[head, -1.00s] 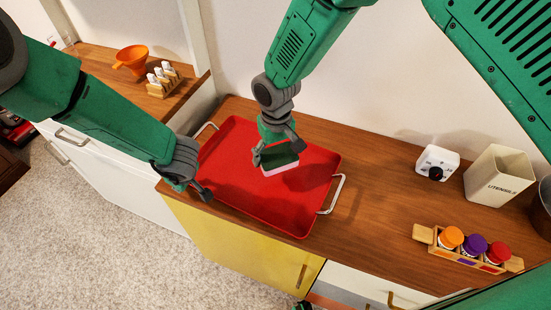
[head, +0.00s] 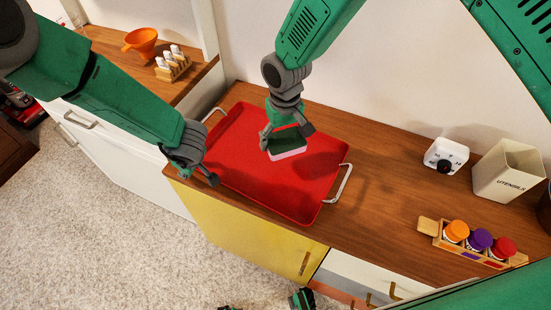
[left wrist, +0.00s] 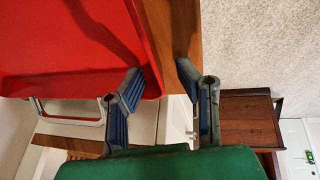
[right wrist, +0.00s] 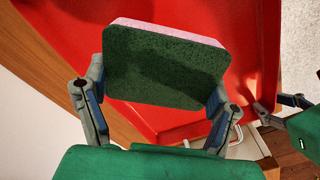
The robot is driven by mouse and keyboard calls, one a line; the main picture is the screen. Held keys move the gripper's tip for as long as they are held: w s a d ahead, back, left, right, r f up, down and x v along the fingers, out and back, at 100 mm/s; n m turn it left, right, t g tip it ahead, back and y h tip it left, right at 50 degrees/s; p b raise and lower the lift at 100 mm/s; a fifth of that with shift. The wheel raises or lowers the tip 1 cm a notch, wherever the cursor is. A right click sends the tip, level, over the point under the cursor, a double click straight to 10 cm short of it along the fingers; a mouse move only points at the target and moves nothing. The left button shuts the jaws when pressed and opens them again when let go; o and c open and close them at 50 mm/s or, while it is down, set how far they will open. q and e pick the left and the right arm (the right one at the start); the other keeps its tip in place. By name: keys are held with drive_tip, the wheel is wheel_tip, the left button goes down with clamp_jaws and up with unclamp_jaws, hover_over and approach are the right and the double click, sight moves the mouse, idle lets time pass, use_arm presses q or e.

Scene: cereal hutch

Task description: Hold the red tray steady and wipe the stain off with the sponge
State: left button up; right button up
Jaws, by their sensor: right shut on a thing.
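The red tray (head: 245,158) with metal handles lies on the wooden counter. My right gripper (head: 287,138) is shut on the sponge (head: 288,154) over the tray's middle. The sponge has a dark green side and a pink side; the right wrist view shows its green face (right wrist: 160,72) between the fingers. I cannot tell whether it touches the tray. My left gripper (head: 207,178) is at the tray's near left corner, its fingers apart, with the tray edge close to one finger in the left wrist view (left wrist: 155,85). No stain is clearly distinguishable; a dark shadow lies right of the sponge.
On the counter to the right are a white timer (head: 446,155), a utensils holder (head: 507,170) and a wooden rack of capped jars (head: 470,243). An orange funnel (head: 141,41) and a small rack (head: 173,66) stand on the left counter.

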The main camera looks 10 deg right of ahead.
use_arm(q)
drive_tip(key=v, duration=1.1)
drive_tip(key=shift+s+r, duration=0.15)
drive_tip(key=shift+r, duration=0.25)
drive_tip(key=shift+d, duration=0.1)
use_arm(e)
drive_tip(key=shift+s, duration=0.1)
